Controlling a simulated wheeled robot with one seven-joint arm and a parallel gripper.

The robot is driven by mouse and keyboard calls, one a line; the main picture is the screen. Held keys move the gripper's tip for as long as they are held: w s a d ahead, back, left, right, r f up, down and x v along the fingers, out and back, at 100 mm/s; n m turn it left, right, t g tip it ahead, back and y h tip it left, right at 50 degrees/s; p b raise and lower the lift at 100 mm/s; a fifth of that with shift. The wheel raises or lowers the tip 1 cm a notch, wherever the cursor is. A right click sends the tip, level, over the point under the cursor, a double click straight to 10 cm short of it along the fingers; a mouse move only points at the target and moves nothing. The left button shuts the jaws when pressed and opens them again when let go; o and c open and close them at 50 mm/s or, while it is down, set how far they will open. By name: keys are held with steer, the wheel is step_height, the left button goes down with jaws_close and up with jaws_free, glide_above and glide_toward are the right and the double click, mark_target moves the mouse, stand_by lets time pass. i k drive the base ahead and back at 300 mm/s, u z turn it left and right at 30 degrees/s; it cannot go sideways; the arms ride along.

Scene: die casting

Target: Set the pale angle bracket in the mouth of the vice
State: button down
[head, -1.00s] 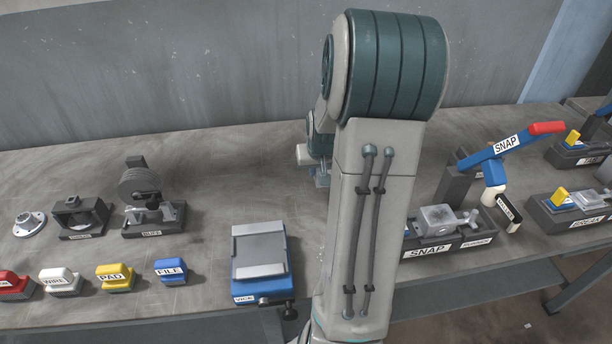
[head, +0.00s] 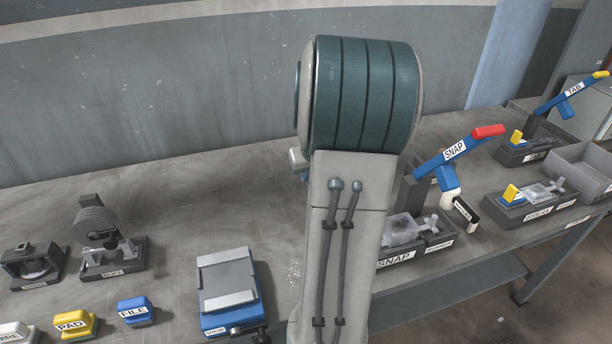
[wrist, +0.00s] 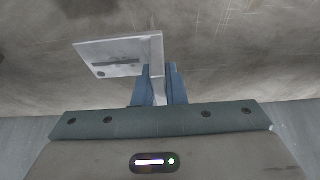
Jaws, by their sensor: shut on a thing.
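The pale angle bracket (wrist: 118,55) shows in the wrist view, with a flat plate to the left, a dark slot and a hole in it, and an upright leg at its right. My gripper (wrist: 157,80) has its blue fingers shut on that leg and holds the bracket over bare grey surface. In the head view my arm hides the gripper and most of what it holds. The vice (head: 228,285), blue with pale jaw plates, stands on the bench just left of my arm, its mouth free of any part.
Left of the vice are the FILE block (head: 135,311), PAD block (head: 76,324) and BUFF machine (head: 110,245). Right of my arm stand the SNAP fixture (head: 415,235) with its raised blue lever and a grey bin (head: 585,170). The bench behind the vice is clear.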

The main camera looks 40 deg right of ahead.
mark_target(226, 277)
steer(key=k, duration=1.5)
